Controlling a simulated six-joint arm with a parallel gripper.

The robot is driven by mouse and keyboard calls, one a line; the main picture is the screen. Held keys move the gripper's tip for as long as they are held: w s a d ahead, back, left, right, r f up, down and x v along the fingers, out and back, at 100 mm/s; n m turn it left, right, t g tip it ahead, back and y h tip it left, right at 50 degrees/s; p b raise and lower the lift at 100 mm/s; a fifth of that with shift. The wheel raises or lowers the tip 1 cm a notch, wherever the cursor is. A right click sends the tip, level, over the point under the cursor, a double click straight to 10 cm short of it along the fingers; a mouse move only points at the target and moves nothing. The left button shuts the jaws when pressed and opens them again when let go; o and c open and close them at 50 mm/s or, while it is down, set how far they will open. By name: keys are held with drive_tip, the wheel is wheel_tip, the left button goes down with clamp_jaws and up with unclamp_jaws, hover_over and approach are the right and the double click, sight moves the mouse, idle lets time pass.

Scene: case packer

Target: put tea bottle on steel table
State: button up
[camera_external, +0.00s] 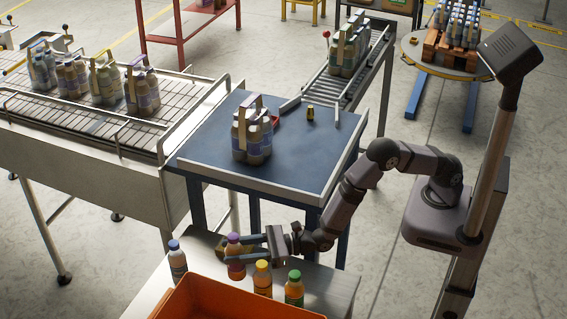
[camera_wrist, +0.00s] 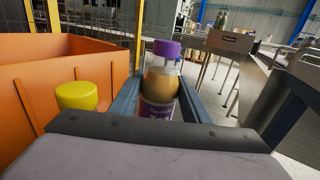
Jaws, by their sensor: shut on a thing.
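The bottle with a purple cap and brownish contents (camera_external: 235,268) is upright between the fingers of my gripper (camera_external: 240,255), which is shut on it. In the wrist view the same bottle (camera_wrist: 160,84) stands between the two fingers (camera_wrist: 160,95). I cannot tell whether the bottle's base touches that table.
Bottles with blue (camera_external: 177,262), yellow (camera_external: 262,279) and green (camera_external: 294,289) caps stand close around on the steel table. An orange crate (camera_external: 235,301) is in front. A blue-topped table (camera_external: 300,165) with a bottle pack (camera_external: 252,137) lies behind, beside a conveyor (camera_external: 80,130).

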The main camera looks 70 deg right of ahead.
drive_tip(key=shift+f+p, duration=0.7)
drive_tip(key=shift+f, duration=1.25)
drive_tip(key=shift+f, duration=0.1)
drive_tip(key=o, duration=1.1)
drive_tip(key=shift+s+d, duration=0.25)
drive_tip(key=shift+s, duration=0.25)
drive_tip(key=b+v, duration=0.4)
drive_tip(key=v, duration=0.7)
